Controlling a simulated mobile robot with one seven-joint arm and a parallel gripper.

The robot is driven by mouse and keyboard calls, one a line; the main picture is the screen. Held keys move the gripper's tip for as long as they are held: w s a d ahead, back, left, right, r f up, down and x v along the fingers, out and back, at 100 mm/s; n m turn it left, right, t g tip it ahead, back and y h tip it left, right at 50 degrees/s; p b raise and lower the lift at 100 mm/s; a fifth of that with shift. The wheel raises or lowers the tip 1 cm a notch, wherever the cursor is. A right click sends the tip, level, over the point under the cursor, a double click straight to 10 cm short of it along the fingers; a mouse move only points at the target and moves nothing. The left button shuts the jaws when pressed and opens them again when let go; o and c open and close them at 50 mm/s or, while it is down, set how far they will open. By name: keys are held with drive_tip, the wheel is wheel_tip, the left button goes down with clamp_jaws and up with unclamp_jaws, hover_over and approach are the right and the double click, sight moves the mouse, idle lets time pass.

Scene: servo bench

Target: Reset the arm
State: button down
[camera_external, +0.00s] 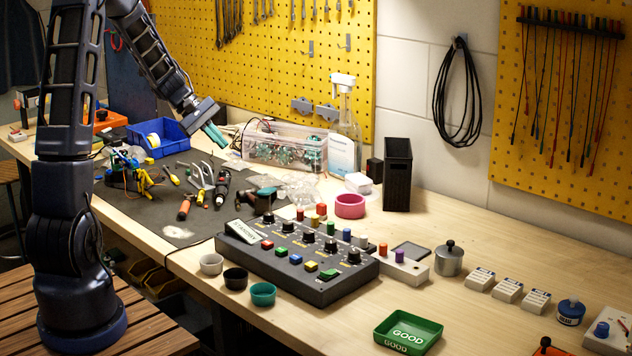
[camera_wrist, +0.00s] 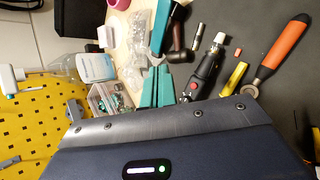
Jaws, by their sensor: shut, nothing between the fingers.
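My gripper (camera_external: 217,137) has teal fingers that are closed together with nothing between them. It hangs in the air above the back of the bench, left of the clear lidded box (camera_external: 285,150). In the wrist view its teal fingertips (camera_wrist: 157,86) lie side by side, pointing toward the tools. The arm reaches in from the upper left, bent downward to the right. My gripper appears apart from everything on the bench.
A dark mat (camera_external: 140,205) holds pliers, screwdrivers and a rotary tool (camera_wrist: 206,72). A blue bin (camera_external: 160,138) stands left of my gripper. A control box (camera_external: 297,260), black holder (camera_external: 397,174) and green tray (camera_external: 408,332) stand to the right. Yellow pegboard (camera_external: 270,60) rises behind.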

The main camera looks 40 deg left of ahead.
drive_tip(key=s+d+r+m+g+y, duration=0.25)
drive_tip(key=s+d+r+m, duration=0.55)
drive_tip(key=s+d+r, duration=0.5)
drive_tip(key=s+d+r+m+t+y, duration=0.1)
drive_tip(key=s+d+m+y, duration=0.1)
drive_tip(key=s, duration=0.7)
drive_tip(key=s+d+m+t+y, duration=0.1)
drive_tip(key=s+d+m, duration=0.3)
drive_tip(key=s, duration=0.5)
drive_tip(key=shift+s+d+r+m+y, duration=0.25)
drive_tip(key=shift+d+r+m+y, duration=0.15)
drive_tip(key=shift+d+y, duration=0.45)
drive_tip(key=shift+a+t, duration=0.1)
drive_tip(key=shift+t, duration=0.15)
